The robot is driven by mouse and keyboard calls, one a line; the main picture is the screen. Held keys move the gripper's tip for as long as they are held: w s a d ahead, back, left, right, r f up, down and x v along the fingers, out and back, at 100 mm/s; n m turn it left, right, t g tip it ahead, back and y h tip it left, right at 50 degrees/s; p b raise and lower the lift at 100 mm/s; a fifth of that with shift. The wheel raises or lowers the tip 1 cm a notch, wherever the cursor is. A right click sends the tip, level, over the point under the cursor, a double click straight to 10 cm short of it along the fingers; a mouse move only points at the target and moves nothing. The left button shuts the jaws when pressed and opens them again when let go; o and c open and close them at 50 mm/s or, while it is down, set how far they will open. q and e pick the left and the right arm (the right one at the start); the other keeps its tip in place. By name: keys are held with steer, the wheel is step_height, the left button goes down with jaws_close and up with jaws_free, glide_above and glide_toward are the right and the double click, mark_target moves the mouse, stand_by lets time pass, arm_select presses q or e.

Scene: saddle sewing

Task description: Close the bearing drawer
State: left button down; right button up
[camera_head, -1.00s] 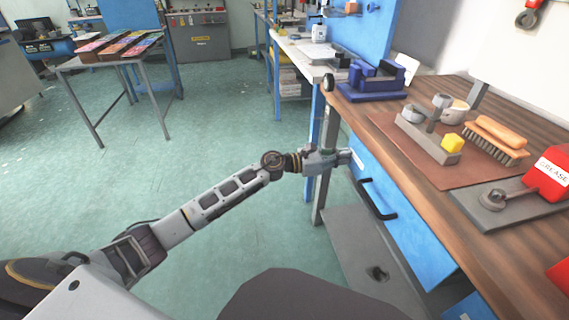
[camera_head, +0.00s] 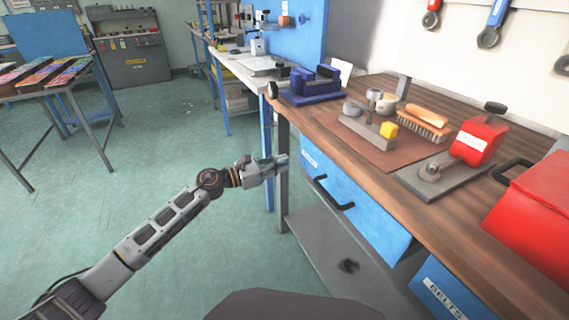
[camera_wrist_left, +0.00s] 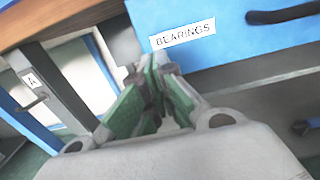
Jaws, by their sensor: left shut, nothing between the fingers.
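The blue bearing drawer (camera_head: 355,205) is under the front edge of the wooden workbench, with a black bar handle (camera_head: 332,194) on its front. In the left wrist view its blue front (camera_wrist_left: 220,50) carries a white BEARINGS label (camera_wrist_left: 183,35). From these views I cannot tell whether it stands slightly out or flush. My left gripper (camera_head: 284,160) is shut and empty, just left of the drawer front's label end, apart from the handle. In the left wrist view its fingertips (camera_wrist_left: 150,70) are just below the label; contact is unclear. My right gripper is not in view.
A blue BELTS drawer (camera_head: 450,290) is lower right. On the bench (camera_head: 325,118) are a dark blue fixture (camera_head: 312,88), a brush (camera_head: 420,122), a red grease container (camera_head: 478,140) and a red box (camera_head: 535,215). A grey bench leg (camera_head: 283,190) stands near my gripper.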

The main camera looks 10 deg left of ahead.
arm_select(q)
steer(key=p+v, duration=0.1)
steer(key=v, duration=0.7)
steer(key=shift+s+a, duration=0.15)
steer(key=shift+s, duration=0.05)
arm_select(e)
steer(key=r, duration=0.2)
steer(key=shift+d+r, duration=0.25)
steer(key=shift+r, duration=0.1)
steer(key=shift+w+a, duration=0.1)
